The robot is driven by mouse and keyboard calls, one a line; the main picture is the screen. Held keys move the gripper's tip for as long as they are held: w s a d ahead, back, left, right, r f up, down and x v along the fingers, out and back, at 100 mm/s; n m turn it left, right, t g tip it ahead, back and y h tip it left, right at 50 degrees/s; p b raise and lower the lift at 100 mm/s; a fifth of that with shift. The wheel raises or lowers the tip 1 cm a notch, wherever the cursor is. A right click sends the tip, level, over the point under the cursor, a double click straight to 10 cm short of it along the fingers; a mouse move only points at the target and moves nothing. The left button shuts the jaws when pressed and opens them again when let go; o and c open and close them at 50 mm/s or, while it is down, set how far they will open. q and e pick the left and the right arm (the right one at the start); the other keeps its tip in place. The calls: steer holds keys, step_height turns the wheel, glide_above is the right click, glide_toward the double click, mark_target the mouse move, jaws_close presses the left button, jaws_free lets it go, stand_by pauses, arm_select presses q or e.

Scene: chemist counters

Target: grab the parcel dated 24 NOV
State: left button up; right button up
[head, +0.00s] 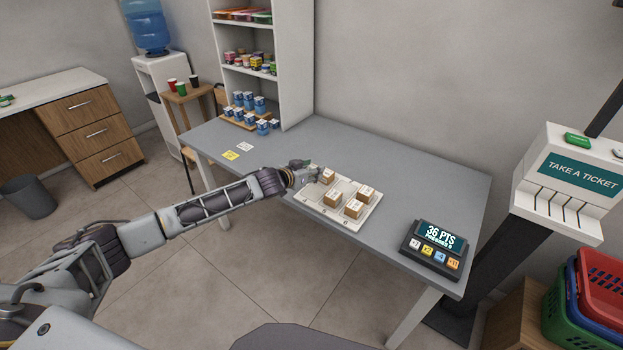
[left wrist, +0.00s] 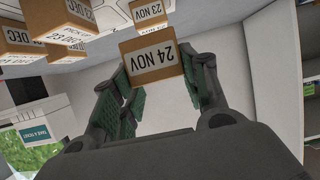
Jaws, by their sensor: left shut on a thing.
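The small brown parcel reading 24 NOV (left wrist: 153,62) is between the green-padded fingers of my left gripper (left wrist: 156,74) in the left wrist view. The gripper is shut on it. In the head view my left gripper (head: 316,174) is at the back left of a pale tray (head: 319,211), with the held parcel (head: 328,176) at its fingertips. I cannot tell whether the parcel is clear of the tray. Other parcels show near it in the left wrist view, one reading 23 NOV (left wrist: 149,10) and one reading 23 DEC (left wrist: 66,42). My right gripper is not in view.
Three more parcels (head: 354,208) sit on the tray. A points display (head: 434,244) stands at the right end of the grey table (head: 420,170). Blue-and-white tubs (head: 250,104) and a white shelf unit (head: 297,60) are at the far left. The table behind the tray is clear.

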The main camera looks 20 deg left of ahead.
arm_select(q)
step_height(320, 180, up, 2)
steer(key=shift+r, duration=0.35)
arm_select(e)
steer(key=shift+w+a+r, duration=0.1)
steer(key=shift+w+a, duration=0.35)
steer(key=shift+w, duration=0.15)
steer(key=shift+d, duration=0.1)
